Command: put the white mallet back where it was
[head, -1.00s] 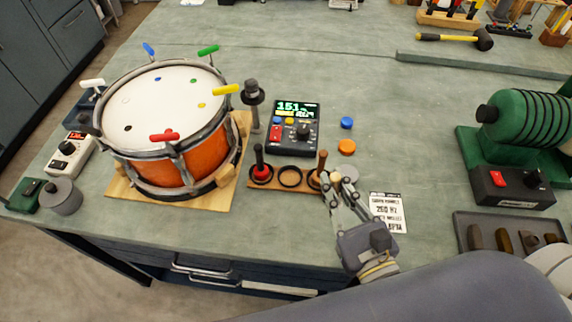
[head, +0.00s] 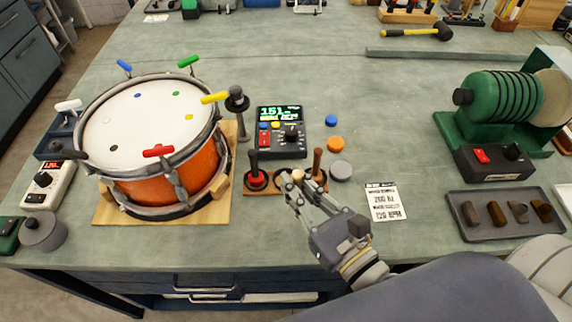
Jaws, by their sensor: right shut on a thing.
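A mallet with a brown wooden handle (head: 317,163) stands at the right ring. My right gripper (head: 291,180) is over the middle of the rack, shut on the white mallet (head: 297,175). Only a small pale part of it shows between the fingers; they hide the rest and the middle ring. I cannot tell whether it touches the rack. My left gripper is not in view.
The orange drum (head: 170,168) with coloured keys stands left. A meter (head: 281,132) is behind the rack. Blue, orange and grey discs (head: 340,171) lie right of it. A printed card (head: 385,202), a tray (head: 462,226) and a green machine (head: 490,110) are farther right.

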